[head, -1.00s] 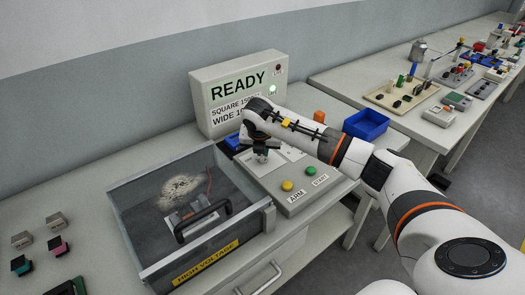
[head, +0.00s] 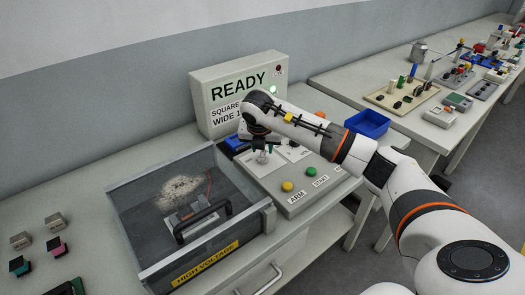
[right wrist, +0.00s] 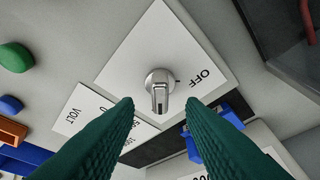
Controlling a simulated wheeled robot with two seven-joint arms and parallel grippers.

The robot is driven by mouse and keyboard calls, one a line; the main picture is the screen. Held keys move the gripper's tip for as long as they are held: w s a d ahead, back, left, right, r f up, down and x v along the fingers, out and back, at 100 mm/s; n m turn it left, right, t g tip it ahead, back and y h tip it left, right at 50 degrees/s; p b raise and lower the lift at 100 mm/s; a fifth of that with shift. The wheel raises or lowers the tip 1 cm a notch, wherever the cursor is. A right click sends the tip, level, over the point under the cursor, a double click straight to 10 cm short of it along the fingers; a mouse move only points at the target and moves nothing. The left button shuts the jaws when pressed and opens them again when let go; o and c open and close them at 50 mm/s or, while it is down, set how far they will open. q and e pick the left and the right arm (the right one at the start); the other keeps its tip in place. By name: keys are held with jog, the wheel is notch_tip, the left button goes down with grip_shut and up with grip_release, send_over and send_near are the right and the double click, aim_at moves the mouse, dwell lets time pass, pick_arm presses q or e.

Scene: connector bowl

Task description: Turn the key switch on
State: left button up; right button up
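The key switch (right wrist: 158,88) is a silver round knob with a raised key bar, on a white plate marked OFF (right wrist: 200,77) in the right wrist view. Its bar points toward the bottom of that picture, and a dark tick lies beside OFF. My right gripper (right wrist: 159,103) is open, with one green finger on each side of the key and a visible gap to it. In the head view the right gripper (head: 263,148) hangs just above the switch (head: 262,158) on the grey control panel (head: 298,204). My left gripper is not in view.
The panel carries a yellow ARM button (head: 287,186) and a green START button (head: 311,172). A display box (head: 204,92) behind reads READY, with a green light lit. A clear-lidded HIGH VOLTAGE case (head: 262,220) stands left of the panel. A blue bin (head: 367,124) stands to the right.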

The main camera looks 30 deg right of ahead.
jog(key=b+v, duration=0.1)
jog(key=v, duration=0.8)
jog(key=shift+r, duration=0.25)
jog(key=shift+a, duration=0.15)
